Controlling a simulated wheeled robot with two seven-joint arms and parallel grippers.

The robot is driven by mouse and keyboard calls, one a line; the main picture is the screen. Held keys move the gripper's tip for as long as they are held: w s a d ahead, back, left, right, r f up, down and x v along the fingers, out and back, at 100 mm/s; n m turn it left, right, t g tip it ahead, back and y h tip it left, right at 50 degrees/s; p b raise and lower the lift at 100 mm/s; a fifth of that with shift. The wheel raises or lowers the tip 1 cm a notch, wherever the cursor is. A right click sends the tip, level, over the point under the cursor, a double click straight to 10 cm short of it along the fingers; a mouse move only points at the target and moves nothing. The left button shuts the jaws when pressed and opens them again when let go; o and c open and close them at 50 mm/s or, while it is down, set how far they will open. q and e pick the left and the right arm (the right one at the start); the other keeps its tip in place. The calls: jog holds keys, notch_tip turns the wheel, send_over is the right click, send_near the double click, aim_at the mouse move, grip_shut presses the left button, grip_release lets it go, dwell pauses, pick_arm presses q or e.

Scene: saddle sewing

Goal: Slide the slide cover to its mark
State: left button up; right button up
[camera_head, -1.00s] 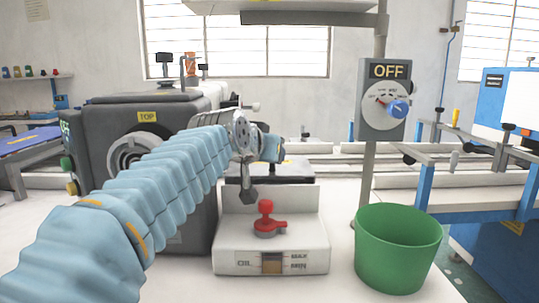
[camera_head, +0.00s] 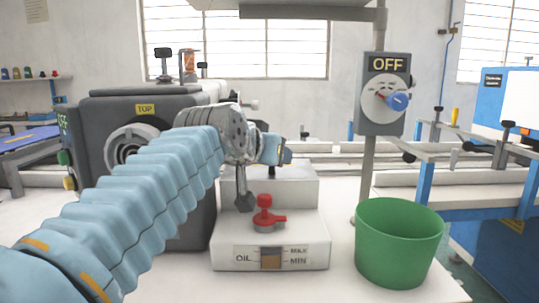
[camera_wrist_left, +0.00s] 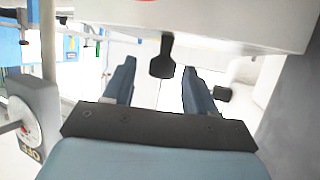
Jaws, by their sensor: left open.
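I take the slide cover to be the white top piece (camera_head: 297,185) behind the red lever in the head view; its edges are not clear. A short dark knob (camera_head: 272,172) stands on it. In the wrist view, which is upside down, a dark knob (camera_wrist_left: 162,58) projects from a white body (camera_wrist_left: 215,22) into the space in front of my fingers. My left gripper (camera_head: 283,153) is beside and above the white piece, partly behind my wrist. It also shows in the wrist view (camera_wrist_left: 158,80), with fingers apart and empty. Contact is not clear. No mark is discernible. My right gripper is out of view.
The white oil unit (camera_head: 225,240) carries a red lever (camera_head: 264,218). A dark metal foot (camera_head: 245,198) hangs close to my wrist. The dark machine body (camera_head: 100,120) stands left. A green bin (camera_head: 400,245) and an OFF switch box (camera_head: 385,92) stand right.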

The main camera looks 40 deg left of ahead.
pick_arm(q)
jog(key=v, duration=1.4)
jog(key=shift+b, duration=0.35)
jog(key=shift+f, duration=0.1)
